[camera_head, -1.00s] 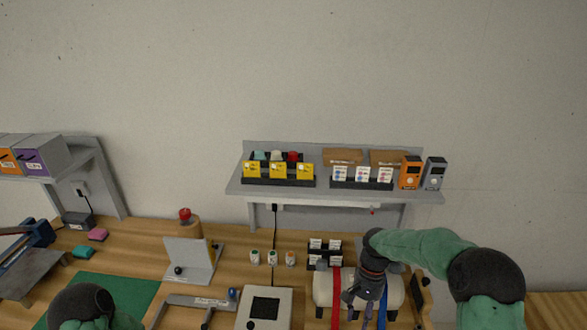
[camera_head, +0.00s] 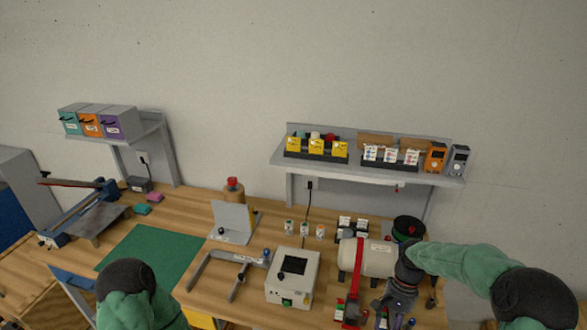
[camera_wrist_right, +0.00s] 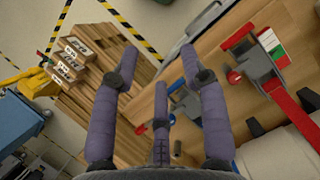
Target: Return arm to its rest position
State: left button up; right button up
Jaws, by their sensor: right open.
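My right arm with its green sleeve (camera_head: 470,265) reaches in from the right in the head view. Its gripper (camera_head: 394,308) points down at the bench's front right, beside the cream cylinder (camera_head: 362,258). In the right wrist view the purple fingers of this gripper (camera_wrist_right: 160,66) are spread apart with nothing between them. Part of my left arm (camera_head: 135,290) shows at the lower left of the head view. Its gripper is out of view.
A red strap clamp (camera_head: 352,295) lies close to my right gripper. A white box with a dark screen (camera_head: 292,275) stands left of the cylinder. A green mat (camera_head: 150,255) is bare. A grey wall shelf (camera_head: 375,172) holds bins and meters above the bench.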

jog(key=s+a+f+n+t+y+b, duration=0.1)
jog(key=a+f+b, duration=0.25)
jog(key=f, duration=0.65)
jog(key=s+a+f+n+t+b, duration=0.1)
jog(key=s+a+f+b, duration=0.15)
jog(key=a+f, duration=0.45)
pick_arm(q)
notch_tip(320, 180, down, 16)
jog(key=b, duration=0.9)
jog(key=shift+w+r, duration=0.2)
jog(key=shift+w, duration=0.2)
pick_arm(e)
jog(key=s+a+f+t, duration=0.1)
jog(key=s+a+f, duration=0.2)
jog(key=s+f, duration=0.3)
jog(key=s+a+f+n+t, duration=0.1)
jog(key=s+f, duration=0.4)
jog(key=f, duration=0.8)
jog(key=shift+s+a+f+y, duration=0.15)
jog(key=shift+s+a+y, duration=0.2)
jog(key=shift+a, duration=0.55)
